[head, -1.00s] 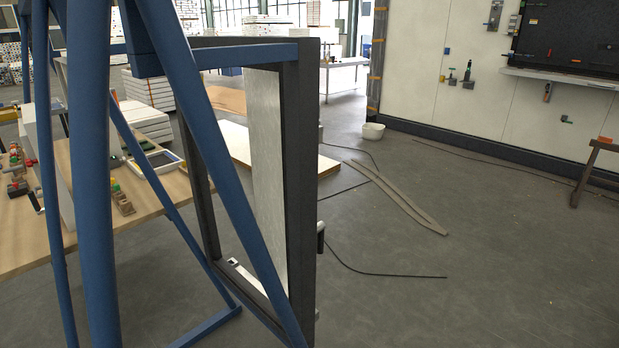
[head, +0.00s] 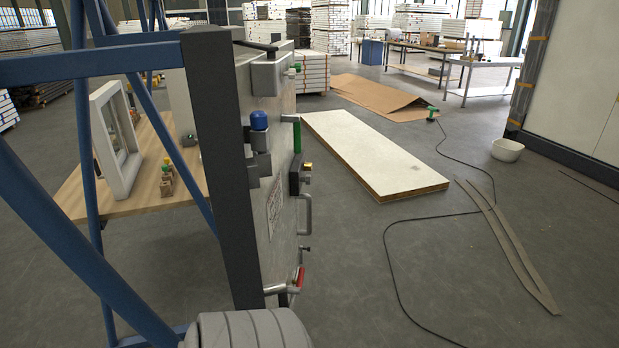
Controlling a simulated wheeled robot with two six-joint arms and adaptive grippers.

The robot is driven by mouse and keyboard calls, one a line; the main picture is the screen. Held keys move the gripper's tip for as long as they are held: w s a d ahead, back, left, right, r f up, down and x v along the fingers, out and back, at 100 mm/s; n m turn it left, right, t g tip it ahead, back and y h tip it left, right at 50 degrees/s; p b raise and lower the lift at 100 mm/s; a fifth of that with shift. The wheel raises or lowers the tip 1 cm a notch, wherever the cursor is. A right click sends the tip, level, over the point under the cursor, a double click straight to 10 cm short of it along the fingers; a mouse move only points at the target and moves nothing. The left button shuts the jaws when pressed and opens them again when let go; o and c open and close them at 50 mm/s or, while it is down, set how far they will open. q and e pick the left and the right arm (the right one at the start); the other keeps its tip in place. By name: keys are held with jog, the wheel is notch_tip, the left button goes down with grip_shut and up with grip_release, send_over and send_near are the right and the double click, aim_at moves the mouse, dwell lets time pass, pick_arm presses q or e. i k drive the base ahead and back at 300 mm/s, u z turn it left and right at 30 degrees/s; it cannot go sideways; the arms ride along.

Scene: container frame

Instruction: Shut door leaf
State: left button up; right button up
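A pale metal panel (head: 283,130), which looks like the door leaf, is seen at a steep angle behind a dark upright post (head: 220,170) of the frame. Its right face carries a blue-capped fitting (head: 259,132), a green handle (head: 297,136), a grey grab handle (head: 307,214) and a red-handled lever (head: 298,277) low down. The post hides the panel's near edge, so I cannot tell how far the leaf stands from its frame. Neither of my grippers shows. A grey ribbed rounded part at the bottom edge may be my arm.
Blue struts (head: 90,62) stand at the left, with a wooden table (head: 135,190) behind them. A white-topped board (head: 370,150) lies on the floor to the right. A black cable (head: 388,250), flat strips (head: 510,240) and a white bowl (head: 507,150) lie beyond open floor.

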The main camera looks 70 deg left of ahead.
aim_at(262, 84)
jog(key=u, duration=0.85)
jog(key=i, duration=2.45)
jog(key=u, duration=3.8)
